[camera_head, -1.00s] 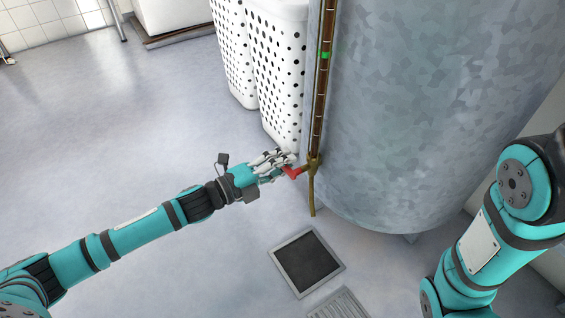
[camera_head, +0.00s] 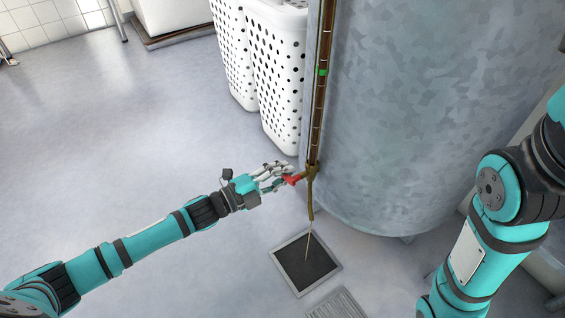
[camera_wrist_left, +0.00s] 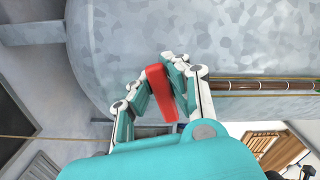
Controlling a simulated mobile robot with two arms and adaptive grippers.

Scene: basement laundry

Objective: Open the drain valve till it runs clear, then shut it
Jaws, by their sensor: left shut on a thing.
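The drain valve's red handle (camera_head: 292,180) is at the foot of the grey tank (camera_head: 430,110). My left gripper (camera_head: 282,178) is shut on it; the left wrist view shows the fingers on both sides of the red handle (camera_wrist_left: 160,90). A brass spout (camera_head: 310,200) hangs below the valve. A thin brownish stream (camera_head: 308,247) runs from it into the square floor drain (camera_head: 279,264). The stream also crosses the left wrist view (camera_wrist_left: 45,138). A brown-filled gauge tube (camera_head: 317,120) with a green mark rises beside the tank. My right gripper is out of view.
White perforated baskets (camera_head: 275,80) stand close behind the valve, left of the tank. A slotted floor grate (camera_head: 338,304) lies in front of the drain. The floor to the left is clear. My right arm is at the right edge.

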